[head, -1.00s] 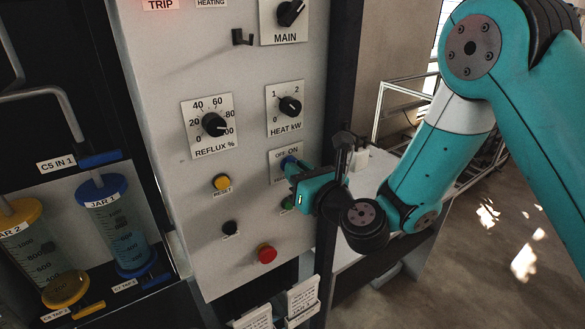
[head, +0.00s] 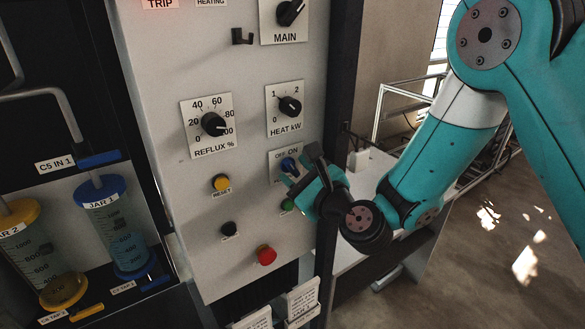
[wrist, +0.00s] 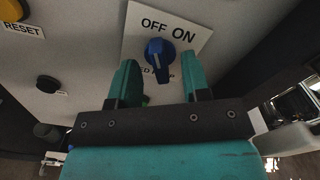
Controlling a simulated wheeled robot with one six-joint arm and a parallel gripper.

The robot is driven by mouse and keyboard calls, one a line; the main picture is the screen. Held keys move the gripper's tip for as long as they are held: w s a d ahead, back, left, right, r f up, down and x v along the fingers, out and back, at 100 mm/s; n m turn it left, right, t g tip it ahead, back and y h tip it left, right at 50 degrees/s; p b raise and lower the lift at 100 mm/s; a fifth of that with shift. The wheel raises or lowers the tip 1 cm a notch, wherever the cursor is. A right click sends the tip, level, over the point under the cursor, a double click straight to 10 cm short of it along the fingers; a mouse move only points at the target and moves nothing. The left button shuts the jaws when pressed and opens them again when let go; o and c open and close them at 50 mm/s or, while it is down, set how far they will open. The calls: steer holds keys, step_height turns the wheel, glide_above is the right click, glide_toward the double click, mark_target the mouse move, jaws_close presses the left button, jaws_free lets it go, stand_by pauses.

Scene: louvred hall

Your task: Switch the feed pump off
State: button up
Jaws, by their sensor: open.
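The feed pump switch is a blue rotary knob (wrist: 160,54) on a white plate (wrist: 190,18) marked OFF and ON. In the wrist view its white pointer line aims up, slightly left, toward the OFF word; the plate's lower label is partly covered. In the head view the knob (head: 289,164) shows just above my gripper (head: 303,171). My gripper (wrist: 160,80) is open, with one teal finger on each side below the knob. The fingers appear apart from the knob, and nothing is between them.
A green button (head: 287,204) sits just below the plate, partly behind my gripper. The yellow RESET button (head: 221,182), a black button (head: 229,228) and the red button (head: 266,254) are nearby. The HEAT kW dial (head: 289,106) is above. A dark post (head: 345,70) edges the panel.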

steer(key=shift+s+d+f+b, duration=0.15)
steer(key=shift+s+d+b, duration=0.05)
steer(key=shift+b, duration=0.3)
steer(key=b+v, duration=0.6)
steer(key=shift+s, duration=0.2)
steer(key=shift+d, duration=0.1)
